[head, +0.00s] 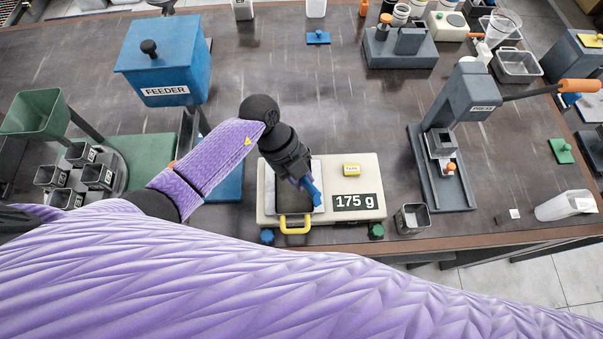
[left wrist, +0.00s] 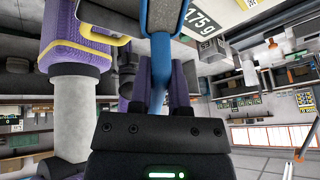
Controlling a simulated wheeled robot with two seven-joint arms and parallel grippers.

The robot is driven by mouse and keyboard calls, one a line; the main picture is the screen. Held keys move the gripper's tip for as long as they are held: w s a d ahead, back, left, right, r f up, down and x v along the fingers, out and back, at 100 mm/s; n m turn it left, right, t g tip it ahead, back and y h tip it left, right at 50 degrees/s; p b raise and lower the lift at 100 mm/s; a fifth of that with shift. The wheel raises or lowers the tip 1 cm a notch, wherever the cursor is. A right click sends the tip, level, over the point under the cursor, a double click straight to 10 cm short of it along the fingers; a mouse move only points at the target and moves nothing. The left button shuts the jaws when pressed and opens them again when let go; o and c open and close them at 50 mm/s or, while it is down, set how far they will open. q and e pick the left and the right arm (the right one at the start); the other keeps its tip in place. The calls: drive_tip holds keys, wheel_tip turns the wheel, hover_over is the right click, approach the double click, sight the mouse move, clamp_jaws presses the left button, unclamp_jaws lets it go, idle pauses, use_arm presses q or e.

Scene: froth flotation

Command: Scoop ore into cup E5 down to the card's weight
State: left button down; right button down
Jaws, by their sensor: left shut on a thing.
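My left gripper (head: 303,183) is shut on the blue handle of a scoop (head: 315,191), over the scale (head: 372,170). In the left wrist view the blue handle (left wrist: 158,62) runs up from between my fingers. The scale's display (head: 358,202) reads 175 g. A dark pan with a yellow handle (head: 294,229) sits on the scale, partly hidden by my gripper. Several dark square cups (head: 98,177) stand at the left; their labels are too small to read, so I cannot tell which is E5. Another metal cup (head: 412,218) stands right of the scale. My right gripper is not in view.
A blue feeder (head: 163,65) stands at the back left and a green hopper (head: 38,115) at the far left. A press (head: 470,95) with an orange-tipped lever stands at the right. A yellow tare button (head: 351,170) is on the scale. The middle of the table behind the scale is clear.

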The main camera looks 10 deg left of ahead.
use_arm(q)
drive_tip(key=shift+r+p, duration=2.2)
drive_tip(key=shift+r, duration=0.2)
drive_tip(key=shift+f, duration=0.1)
drive_tip(key=shift+r+t+y+p, duration=0.3)
drive_tip(key=shift+t+y+p, duration=0.1)
drive_tip(key=shift+p, duration=0.5)
drive_tip(key=t+y+p, duration=0.1)
drive_tip(key=p, duration=0.2)
drive_tip(key=shift+r+t+y, duration=0.25)
drive_tip(key=shift+t+y, duration=0.15)
drive_tip(key=shift+t+y+p, duration=0.3)
